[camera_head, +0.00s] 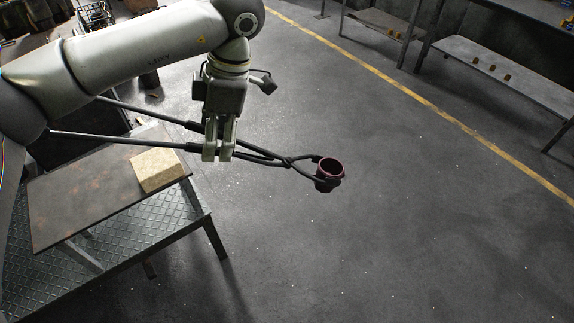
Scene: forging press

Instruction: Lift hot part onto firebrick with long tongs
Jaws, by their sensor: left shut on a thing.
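The long tongs (270,157) are dark, with two handles reaching back to the left under my arm. My left gripper (219,155) is shut on the tongs near their pivot. The tongs' jaws are around the hot part (329,172), a small dark-red, ring-like or cup-like piece, held in the air over open floor. The firebrick (157,170), a pale yellow block, lies on the rusty plate of the table, left of and below my gripper. The hot part is to the right of the brick, clear of the table. My right gripper is not in view.
The table has a rusty brown plate (75,200) and a diamond-tread metal shelf (130,250). Shelving (500,72) with a few small brown pieces stands at the upper right. A yellow line (420,98) crosses the floor. The floor in the middle is free.

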